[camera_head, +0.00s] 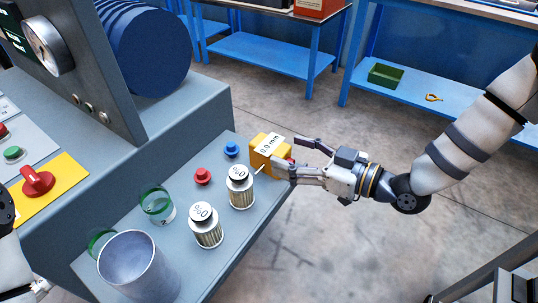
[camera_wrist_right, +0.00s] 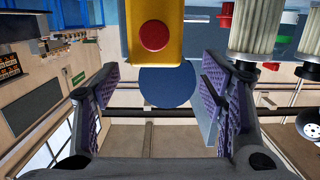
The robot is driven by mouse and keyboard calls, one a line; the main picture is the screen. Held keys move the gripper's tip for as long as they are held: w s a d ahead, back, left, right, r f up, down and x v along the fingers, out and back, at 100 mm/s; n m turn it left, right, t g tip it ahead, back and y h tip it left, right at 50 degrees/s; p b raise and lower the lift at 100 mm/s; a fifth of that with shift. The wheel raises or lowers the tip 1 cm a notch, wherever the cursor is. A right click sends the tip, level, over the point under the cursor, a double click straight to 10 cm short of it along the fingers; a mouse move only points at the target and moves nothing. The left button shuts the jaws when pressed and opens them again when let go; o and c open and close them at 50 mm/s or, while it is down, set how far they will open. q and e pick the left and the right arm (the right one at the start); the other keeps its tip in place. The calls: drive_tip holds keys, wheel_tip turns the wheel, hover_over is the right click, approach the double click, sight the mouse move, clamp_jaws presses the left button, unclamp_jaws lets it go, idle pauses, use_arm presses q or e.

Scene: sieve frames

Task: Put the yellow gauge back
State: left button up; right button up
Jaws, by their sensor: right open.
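The yellow gauge (camera_head: 266,146) sits near the right edge of the grey bench top (camera_head: 160,240). Its white display reads 0.0 mm and a thin pin shows at its lower left. My right gripper (camera_head: 306,155) is open at the gauge's right side, with one finger overlapping it in the picture. In the right wrist view the gauge (camera_wrist_right: 175,48) with its red button (camera_wrist_right: 153,37) is at the top, between the spread finger pads and beyond their tips. I cannot tell whether a finger touches it.
A red knob (camera_head: 202,176), a blue knob (camera_head: 231,149), green rings (camera_head: 157,205) and a grey cup (camera_head: 133,267) are further left.

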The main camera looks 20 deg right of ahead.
sight(276, 146)
drive_tip(key=x, duration=0.4)
drive_tip(key=shift+w+f+b, duration=0.25)
drive_tip(key=shift+w+b, duration=0.05)
drive_tip(key=shift+w, duration=0.05)
drive_tip(key=shift+w+a, duration=0.3)
drive_tip(key=shift+w, duration=0.1)
drive_tip(key=shift+r, duration=0.1)
drive_tip(key=c, duration=1.5)
clamp_jaws()
drive_tip(key=shift+r, duration=0.1)
